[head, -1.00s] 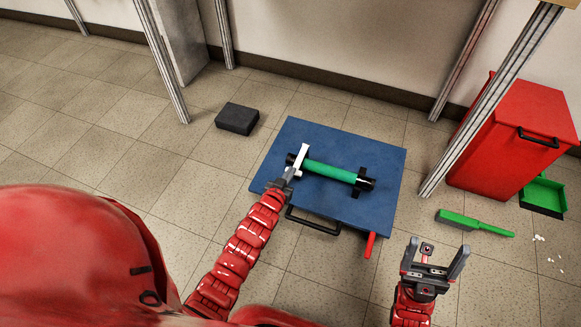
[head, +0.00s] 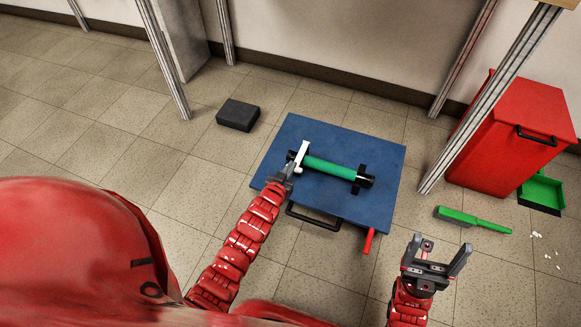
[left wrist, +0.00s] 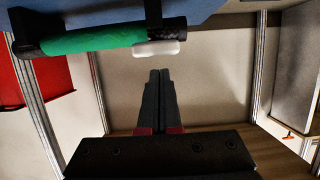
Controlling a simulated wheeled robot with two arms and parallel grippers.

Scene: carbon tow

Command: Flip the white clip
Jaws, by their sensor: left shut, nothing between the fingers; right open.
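The white clip (head: 301,153) is at the left end of the green roll (head: 329,168), which lies on black supports on the blue board (head: 375,150). In the left wrist view the clip (left wrist: 156,48) shows as a short white bar beside the roll's dark end. My left gripper (head: 288,173) is shut and empty, its tips close to the clip's near end. In the left wrist view its fingers (left wrist: 160,75) lie together, with a small gap to the clip. My right gripper (head: 440,248) is open and empty, right of the board's near corner.
A black handle (head: 314,220) and a red handle (head: 369,241) stick out at the board's near edge. A dark block (head: 237,115) lies behind left. A green brush (head: 472,220), dustpan (head: 542,192) and red bin (head: 515,140) stand right, near metal posts.

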